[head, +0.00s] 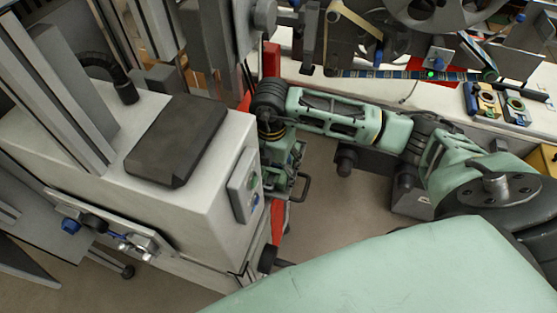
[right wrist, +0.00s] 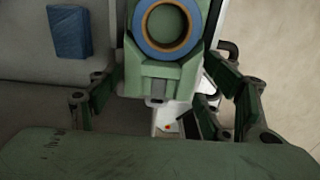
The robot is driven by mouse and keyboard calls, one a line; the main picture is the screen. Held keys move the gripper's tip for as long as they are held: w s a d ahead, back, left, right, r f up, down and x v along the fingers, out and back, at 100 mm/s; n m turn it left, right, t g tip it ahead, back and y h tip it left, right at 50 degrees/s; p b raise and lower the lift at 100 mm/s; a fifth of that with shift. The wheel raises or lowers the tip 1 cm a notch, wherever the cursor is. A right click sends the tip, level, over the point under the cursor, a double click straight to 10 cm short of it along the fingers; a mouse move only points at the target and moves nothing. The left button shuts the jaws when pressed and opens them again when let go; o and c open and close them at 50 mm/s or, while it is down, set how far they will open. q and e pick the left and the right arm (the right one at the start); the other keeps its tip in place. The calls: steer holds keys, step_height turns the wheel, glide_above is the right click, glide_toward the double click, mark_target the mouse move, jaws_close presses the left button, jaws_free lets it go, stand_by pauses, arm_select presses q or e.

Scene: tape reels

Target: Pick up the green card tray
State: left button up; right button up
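My left gripper is not in view.
A white cabinet (head: 130,215) with a dark block (head: 176,140) on top stands left of my right gripper. A long white bench (head: 500,125) with reels and small card-like holders (head: 483,100) runs along the back. Bare floor (head: 335,205) shows between them.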

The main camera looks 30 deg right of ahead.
steer(key=c, duration=0.9)
steer(key=shift+r, duration=0.15)
steer(key=shift+c, duration=0.3)
